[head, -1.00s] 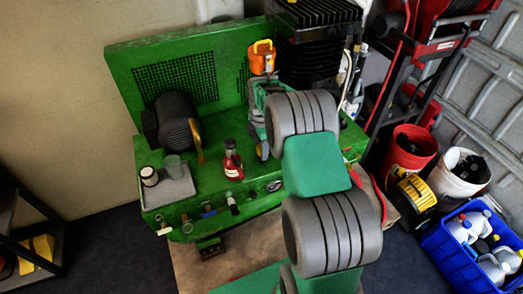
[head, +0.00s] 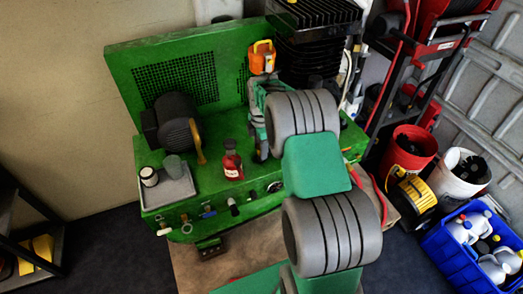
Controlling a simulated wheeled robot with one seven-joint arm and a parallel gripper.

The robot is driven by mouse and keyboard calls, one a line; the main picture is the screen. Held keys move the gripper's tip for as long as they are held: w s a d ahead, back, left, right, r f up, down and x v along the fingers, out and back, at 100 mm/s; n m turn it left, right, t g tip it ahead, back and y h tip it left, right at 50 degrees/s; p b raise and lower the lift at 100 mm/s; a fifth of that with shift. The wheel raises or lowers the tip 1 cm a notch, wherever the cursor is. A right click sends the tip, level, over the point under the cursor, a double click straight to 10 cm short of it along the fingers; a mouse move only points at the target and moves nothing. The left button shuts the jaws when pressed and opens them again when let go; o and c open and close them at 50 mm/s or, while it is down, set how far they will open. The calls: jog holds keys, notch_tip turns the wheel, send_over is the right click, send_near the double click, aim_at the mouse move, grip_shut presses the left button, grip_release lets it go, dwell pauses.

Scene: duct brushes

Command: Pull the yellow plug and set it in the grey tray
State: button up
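A yellow curved piece (head: 198,142) stands at the right end of the dark motor on the green machine. I cannot tell whether it is the yellow plug. The grey tray (head: 184,193) lies at the machine's left front corner. A dark, white-banded cylinder (head: 149,177) and a grey cup (head: 173,167) stand on it. My gripper (head: 262,154) is low over the machine, right of the red bottle and well right of the tray. My own arm partly covers it, and its fingers are too small to read. Nothing held shows clearly.
A red bottle (head: 232,161) stands between the tray and my gripper. Small valves (head: 208,211) line the machine's front edge. The dark motor (head: 174,122) and green back panel (head: 125,68) stand behind. An orange item (head: 262,57) is by the panel's right end.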

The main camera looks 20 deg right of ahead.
grip_shut()
dwell(1.0)
jog(key=shift+r, duration=0.1)
jog(key=shift+r+p, duration=1.7)
jog(key=shift+r, duration=1.25)
